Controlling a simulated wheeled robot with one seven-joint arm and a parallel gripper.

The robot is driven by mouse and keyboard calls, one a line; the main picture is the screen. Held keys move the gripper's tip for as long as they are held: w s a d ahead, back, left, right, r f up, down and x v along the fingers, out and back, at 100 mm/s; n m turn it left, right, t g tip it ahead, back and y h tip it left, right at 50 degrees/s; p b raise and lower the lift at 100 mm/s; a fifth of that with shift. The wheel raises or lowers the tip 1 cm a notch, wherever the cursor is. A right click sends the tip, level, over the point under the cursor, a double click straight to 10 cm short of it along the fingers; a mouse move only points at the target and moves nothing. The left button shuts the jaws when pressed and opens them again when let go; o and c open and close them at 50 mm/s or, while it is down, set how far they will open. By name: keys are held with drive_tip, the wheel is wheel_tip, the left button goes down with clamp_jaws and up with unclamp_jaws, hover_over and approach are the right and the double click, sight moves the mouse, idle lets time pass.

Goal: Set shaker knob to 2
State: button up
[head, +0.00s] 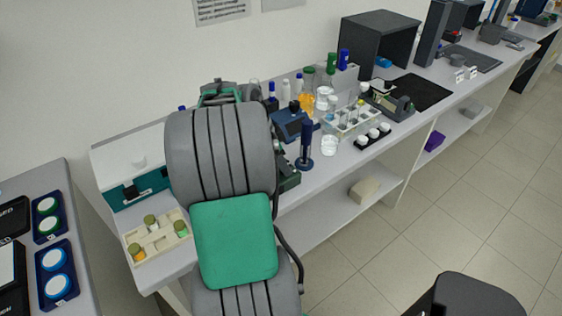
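A white box-shaped device with a teal front panel (153,187) stands at the left end of the bench, partly hidden by my arm. A dark knob-like part (131,192) shows on its teal front. I cannot tell for sure whether this device is the shaker, and no number or setting is readable. My grey and green arm rises through the middle of the view and covers part of the bench. The fingers of my gripper cannot be made out.
A cream tray (133,253) with several capped vials sits at the bench's front left. A tube rack (352,122), bottles and a dark open box (374,45) stand to the right. A side table with blue-capped jars (55,259) is at left. A black seat (466,297) stands at lower right.

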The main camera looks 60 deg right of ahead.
clamp_jaws()
idle(0.5)
drive_tip(key=n+t+b, duration=0.1)
drive_tip(key=n+b, duration=0.1)
drive_tip(key=n, duration=0.1)
drive_tip(key=shift+s+f+h+b, duration=0.1)
drive_tip(key=shift+s+h+b, duration=0.05)
drive_tip(key=shift+h+b, duration=0.2)
drive_tip(key=n+t+b, duration=0.1)
drive_tip(key=n+b, duration=0.1)
drive_tip(key=n, duration=0.1)
drive_tip(key=shift+s+h, duration=0.15)
drive_tip(key=shift+h, duration=0.2)
drive_tip(key=n+t+b, duration=0.2)
drive_tip(key=n+b, duration=0.1)
drive_tip(key=n, duration=0.2)
drive_tip(key=shift+s+n, duration=0.15)
drive_tip(key=shift+n, duration=0.25)
drive_tip(key=shift+r, duration=0.2)
drive_tip(key=shift+o, duration=0.2)
unclamp_jaws()
drive_tip(key=shift+a, duration=0.1)
